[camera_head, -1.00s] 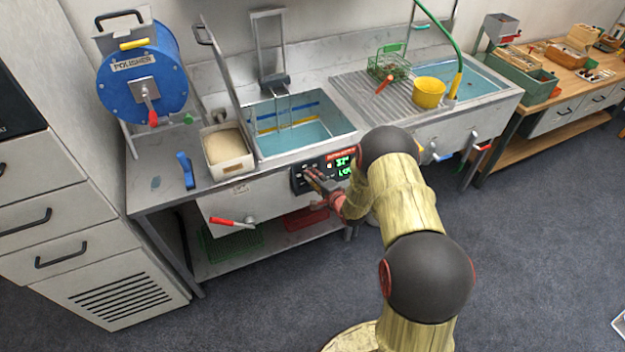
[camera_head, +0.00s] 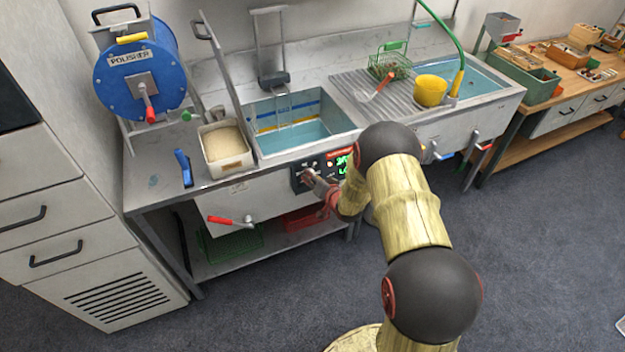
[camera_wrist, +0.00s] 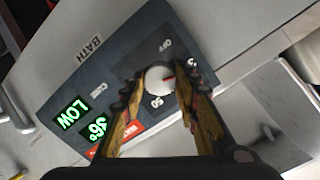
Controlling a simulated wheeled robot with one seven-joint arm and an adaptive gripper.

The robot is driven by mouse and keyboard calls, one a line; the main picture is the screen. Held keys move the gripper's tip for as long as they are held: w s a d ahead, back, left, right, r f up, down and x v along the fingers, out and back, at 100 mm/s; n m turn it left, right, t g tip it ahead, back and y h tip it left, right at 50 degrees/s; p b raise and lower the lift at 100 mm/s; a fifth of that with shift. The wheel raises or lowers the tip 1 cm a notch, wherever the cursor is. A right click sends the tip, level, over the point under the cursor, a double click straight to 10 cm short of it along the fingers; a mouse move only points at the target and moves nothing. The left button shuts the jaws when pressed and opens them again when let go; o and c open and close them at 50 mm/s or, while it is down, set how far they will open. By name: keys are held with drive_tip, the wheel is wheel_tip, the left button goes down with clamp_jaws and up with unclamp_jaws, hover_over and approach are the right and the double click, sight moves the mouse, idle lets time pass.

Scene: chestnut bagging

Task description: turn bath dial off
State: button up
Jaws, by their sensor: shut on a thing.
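The bath dial (camera_wrist: 158,79) is a round white knob with a red mark on the dark control panel (camera_wrist: 120,75). In the wrist view its red mark points right, and OFF is printed above the dial. My gripper (camera_wrist: 159,88) is shut on the dial, one finger on each side. In the head view my gripper (camera_head: 311,181) is at the front of the sink unit, and the dial is too small to make out clearly. The green readout (camera_wrist: 84,122) shows LOW and a number that looks like 36.
The panel sits below the water-filled bath (camera_head: 290,140). A red-handled lever (camera_head: 228,220) sticks out of the front to the left. A tub of pale grain (camera_head: 225,148) and a blue polisher drum (camera_head: 142,80) stand on the left. The floor in front is clear.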

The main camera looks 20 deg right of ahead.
drive_tip(key=shift+s+f+n+h+b, duration=0.1)
drive_tip(key=shift+n+h+b, duration=0.25)
drive_tip(key=shift+n+b, duration=2.05)
drive_tip(key=shift+f+n+h+b, duration=0.1)
drive_tip(key=shift+n+h+b, duration=0.25)
drive_tip(key=shift+n+b, duration=2)
drive_tip(key=shift+n+p, duration=1.05)
drive_tip(key=shift+n, duration=0.1)
drive_tip(key=o, duration=1.2)
drive_tip(key=shift+r, duration=0.15)
drive_tip(key=shift+c, duration=0.2)
drive_tip(key=v, duration=1.1)
drive_tip(key=shift+s, duration=0.45)
drive_tip(key=shift+r, duration=0.1)
